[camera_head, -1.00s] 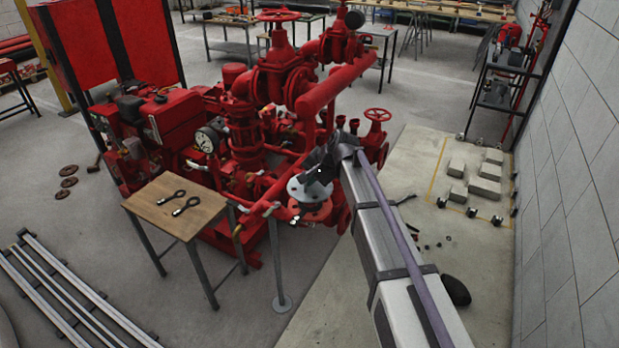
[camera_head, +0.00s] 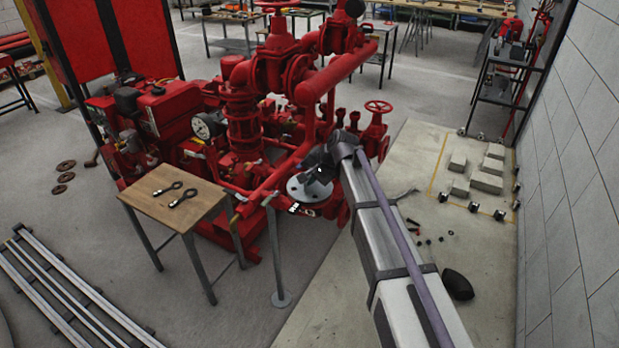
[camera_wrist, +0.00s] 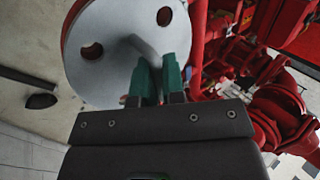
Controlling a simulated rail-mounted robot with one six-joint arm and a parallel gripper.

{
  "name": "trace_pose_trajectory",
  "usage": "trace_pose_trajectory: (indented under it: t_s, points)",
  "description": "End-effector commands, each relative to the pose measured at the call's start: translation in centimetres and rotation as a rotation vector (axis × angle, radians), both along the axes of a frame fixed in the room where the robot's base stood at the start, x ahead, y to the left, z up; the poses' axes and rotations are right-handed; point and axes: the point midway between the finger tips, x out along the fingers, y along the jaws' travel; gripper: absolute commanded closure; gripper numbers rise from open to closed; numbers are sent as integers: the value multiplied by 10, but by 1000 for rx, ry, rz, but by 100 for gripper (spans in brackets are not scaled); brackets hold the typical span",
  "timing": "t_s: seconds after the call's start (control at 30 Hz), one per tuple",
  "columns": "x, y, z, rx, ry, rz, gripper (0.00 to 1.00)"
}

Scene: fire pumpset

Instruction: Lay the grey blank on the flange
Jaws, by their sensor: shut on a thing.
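The grey blank (camera_wrist: 118,50) is a round disc with bolt holes and a raised grip in its middle. It also shows in the head view (camera_head: 298,189). My gripper (camera_wrist: 162,78) is shut on the blank's grip with its green fingers. The red flange (camera_head: 322,212) is the open pipe end under the blank, mostly hidden by it. In the wrist view a red rim (camera_wrist: 67,32) shows along the blank's left edge. The blank lies over the flange, very close to it; I cannot tell whether they touch.
A red pump with pipes (camera_head: 250,140) stands behind and left of the flange. A small wooden table (camera_head: 175,203) with two dark wrenches stands at left, and a grey post (camera_head: 275,255) stands in front. Small dark parts lie on the pale floor slab (camera_head: 430,225) at right.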

Motion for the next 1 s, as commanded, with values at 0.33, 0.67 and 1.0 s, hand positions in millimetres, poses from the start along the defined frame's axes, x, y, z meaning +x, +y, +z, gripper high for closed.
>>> trace_pose_trajectory:
  t_s: [0.33,0.67,1.0]
  points:
    - [0,0,-3,1,0,0,100]
    - [0,0,-7,1,0,0,100]
    - [0,0,-8,1,0,0,100]
